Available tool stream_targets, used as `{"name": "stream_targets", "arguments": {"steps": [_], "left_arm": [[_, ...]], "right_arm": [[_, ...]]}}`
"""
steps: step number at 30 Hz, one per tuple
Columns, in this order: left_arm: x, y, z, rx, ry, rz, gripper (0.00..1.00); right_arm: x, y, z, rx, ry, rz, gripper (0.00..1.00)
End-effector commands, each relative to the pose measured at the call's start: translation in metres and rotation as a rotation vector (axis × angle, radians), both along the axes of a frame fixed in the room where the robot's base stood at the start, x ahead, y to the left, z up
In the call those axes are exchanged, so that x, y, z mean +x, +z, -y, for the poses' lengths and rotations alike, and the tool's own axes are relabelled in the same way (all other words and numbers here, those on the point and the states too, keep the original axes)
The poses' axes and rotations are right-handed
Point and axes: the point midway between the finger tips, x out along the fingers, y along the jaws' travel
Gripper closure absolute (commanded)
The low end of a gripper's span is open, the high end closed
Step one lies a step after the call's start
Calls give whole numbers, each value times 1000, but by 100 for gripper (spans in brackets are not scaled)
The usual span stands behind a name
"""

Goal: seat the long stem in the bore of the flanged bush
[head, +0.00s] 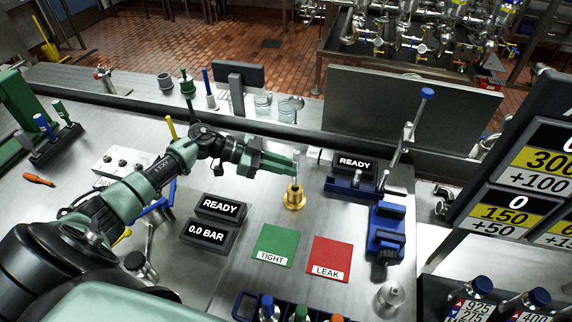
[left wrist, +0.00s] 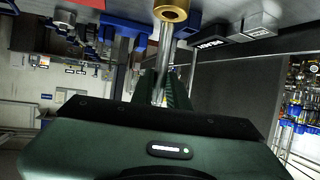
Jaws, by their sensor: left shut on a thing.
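The long stem (head: 296,171) is a thin grey metal rod. My left gripper (head: 290,166) is shut on it and holds it about upright above the bench. The flanged bush (head: 294,198) is a brass ring with a wider base, standing on the bench directly below the stem. In the left wrist view the stem (left wrist: 167,55) runs from between the fingers (left wrist: 161,92) to the brass bush (left wrist: 171,10). The stem's lower end meets the top of the bush; how deep it sits in the bore cannot be told. My right gripper is not in view.
A green TIGHT pad (head: 273,244) and a red LEAK pad (head: 330,258) lie in front of the bush. Blue clamp fixtures (head: 387,228) stand to the right. READY (head: 220,207) and 0.0 BAR (head: 207,235) displays are at the left. A dark upright panel (head: 395,120) stands behind.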

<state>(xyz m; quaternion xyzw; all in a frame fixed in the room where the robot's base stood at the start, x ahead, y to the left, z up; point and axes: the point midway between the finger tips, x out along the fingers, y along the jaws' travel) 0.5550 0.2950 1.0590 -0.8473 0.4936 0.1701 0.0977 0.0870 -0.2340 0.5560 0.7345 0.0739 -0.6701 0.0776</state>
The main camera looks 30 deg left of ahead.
Motion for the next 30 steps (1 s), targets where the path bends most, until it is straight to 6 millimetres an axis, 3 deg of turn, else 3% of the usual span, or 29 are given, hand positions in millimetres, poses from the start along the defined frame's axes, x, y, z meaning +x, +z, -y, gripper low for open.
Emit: {"name": "stream_targets", "arguments": {"steps": [30], "left_arm": [[1, -18, 0, -2, 1, 1, 100]], "right_arm": [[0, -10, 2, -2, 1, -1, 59]]}}
